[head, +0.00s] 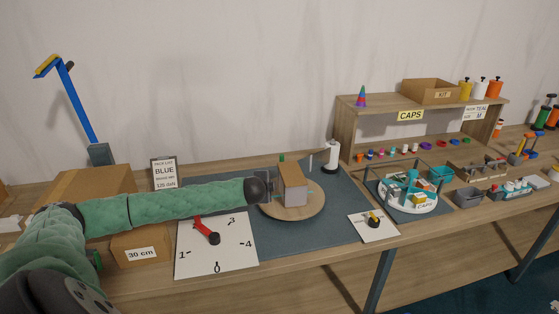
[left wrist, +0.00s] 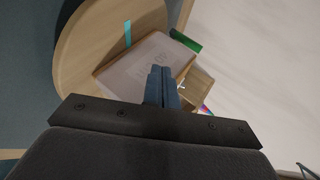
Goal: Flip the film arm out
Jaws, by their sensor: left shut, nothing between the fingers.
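A white roll (head: 332,154) stands upright on a dark base at the back of the blue-grey mat. A thin pale upright piece (head: 311,161) shows just left of it; I cannot tell whether this is the film arm. My left gripper (head: 270,183) is shut and empty at the box's left side. In the left wrist view its fingers (left wrist: 161,77) overlap the box; contact is unclear. My right gripper is out of view.
A dial board with a red pointer (head: 206,230) lies in front of my left arm. A small card with a yellow-black knob (head: 374,221) lies front right. A wooden shelf (head: 420,122) and a round tray (head: 408,206) stand to the right. A green piece (left wrist: 187,41) is beside the box.

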